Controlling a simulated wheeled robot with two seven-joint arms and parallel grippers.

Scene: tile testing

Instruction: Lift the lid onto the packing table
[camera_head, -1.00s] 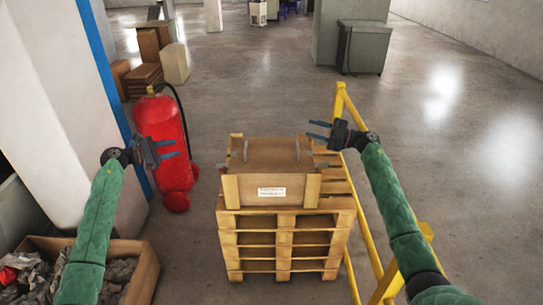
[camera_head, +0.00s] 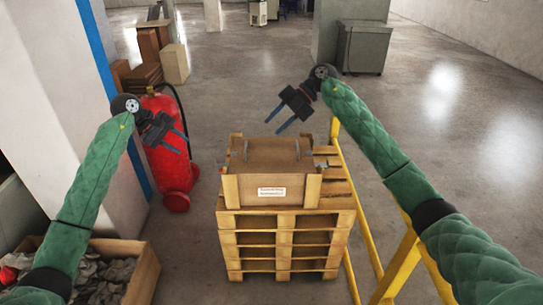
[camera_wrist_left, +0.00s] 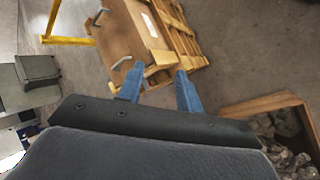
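The lid (camera_head: 272,157) is a flat brown panel with two grey handles, lying on top of a wooden crate (camera_head: 238,190) that stands on stacked pallets. The lid also shows in the left wrist view (camera_wrist_left: 131,38). My left gripper (camera_head: 179,145) is open and empty, in front of the fire extinguisher, left of the crate and apart from it. In the left wrist view its blue fingers (camera_wrist_left: 158,90) are spread, with the lid beyond them. My right gripper (camera_head: 281,124) is open and empty above the far side of the lid. No packing table is clearly identifiable.
A red fire extinguisher (camera_head: 169,168) stands left of the crate beside a white pillar. A yellow rail (camera_head: 352,205) runs along the pallets' right side. An open box of crumpled dark material (camera_head: 147,270) is at the lower left. Open floor lies beyond the crate.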

